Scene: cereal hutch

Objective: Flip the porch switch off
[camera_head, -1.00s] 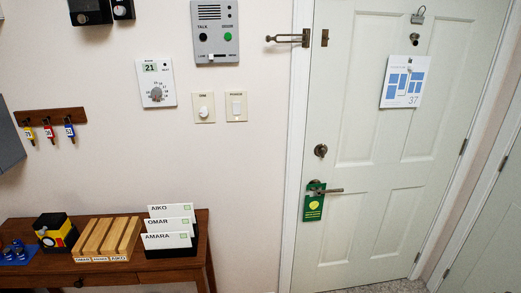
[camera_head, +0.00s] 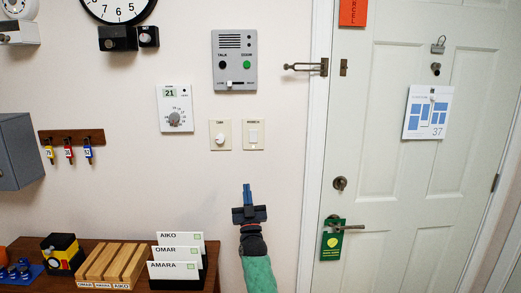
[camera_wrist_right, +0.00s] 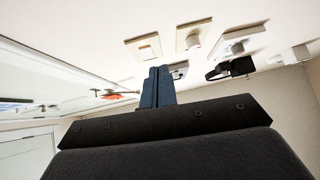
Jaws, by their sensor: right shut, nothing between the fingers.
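The porch switch (camera_head: 254,135) is a cream plate with a white rocker, on the wall left of the door frame. Its label is too small to read surely, and I cannot tell which way the rocker is set. In the right wrist view the switch plate (camera_wrist_right: 147,47) shows just beyond the fingertips. My right gripper (camera_head: 246,187) is shut and empty, fingers pointing up, below the switch and apart from it in the head view. It also shows in the right wrist view (camera_wrist_right: 157,72). My left gripper is not in view.
A dimmer knob plate (camera_head: 220,135) is just left of the switch. A thermostat (camera_head: 175,108) and a grey intercom panel (camera_head: 234,60) are above. The door (camera_head: 400,190) stands right, with a latch (camera_head: 307,67). A wooden table (camera_head: 212,250) with card holders is lower left.

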